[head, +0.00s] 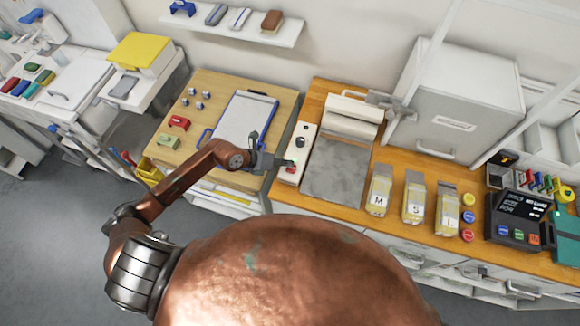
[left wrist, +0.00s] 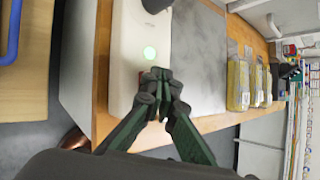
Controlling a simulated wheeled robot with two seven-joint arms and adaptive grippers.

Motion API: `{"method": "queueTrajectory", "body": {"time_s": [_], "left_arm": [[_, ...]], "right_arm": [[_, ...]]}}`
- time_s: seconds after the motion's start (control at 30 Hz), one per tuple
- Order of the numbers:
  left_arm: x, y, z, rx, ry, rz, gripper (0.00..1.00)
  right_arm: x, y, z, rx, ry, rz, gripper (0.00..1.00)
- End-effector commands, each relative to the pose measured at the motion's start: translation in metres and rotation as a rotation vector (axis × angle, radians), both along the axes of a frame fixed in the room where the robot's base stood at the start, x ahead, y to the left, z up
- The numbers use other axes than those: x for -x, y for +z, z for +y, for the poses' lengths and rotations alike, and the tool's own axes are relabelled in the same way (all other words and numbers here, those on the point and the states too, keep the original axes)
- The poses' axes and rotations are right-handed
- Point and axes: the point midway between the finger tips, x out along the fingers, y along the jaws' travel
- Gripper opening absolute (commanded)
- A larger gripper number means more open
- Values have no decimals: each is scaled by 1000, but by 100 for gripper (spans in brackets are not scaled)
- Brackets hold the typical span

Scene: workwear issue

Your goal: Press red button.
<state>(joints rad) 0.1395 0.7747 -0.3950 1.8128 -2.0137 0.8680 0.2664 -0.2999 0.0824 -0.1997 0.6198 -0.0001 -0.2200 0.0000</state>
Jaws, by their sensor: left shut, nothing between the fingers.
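The red button (head: 291,169) is at the near end of a white control panel (head: 288,178) on the wooden counter, beside a grey plate. My right gripper is not in view.
A grey plate (head: 336,172) with a white roller-like unit (head: 350,118) lies right of the panel. Bags marked M (head: 380,190), S and L stand farther right. A clipboard (head: 243,124) lies on the table to the left.

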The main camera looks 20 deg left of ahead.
Motion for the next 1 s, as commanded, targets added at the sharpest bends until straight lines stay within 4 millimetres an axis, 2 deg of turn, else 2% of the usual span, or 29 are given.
{"method": "queueTrajectory", "body": {"time_s": [1.0], "left_arm": [[0,-10,0,0,-1,1,0]], "right_arm": [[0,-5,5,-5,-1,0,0]]}}
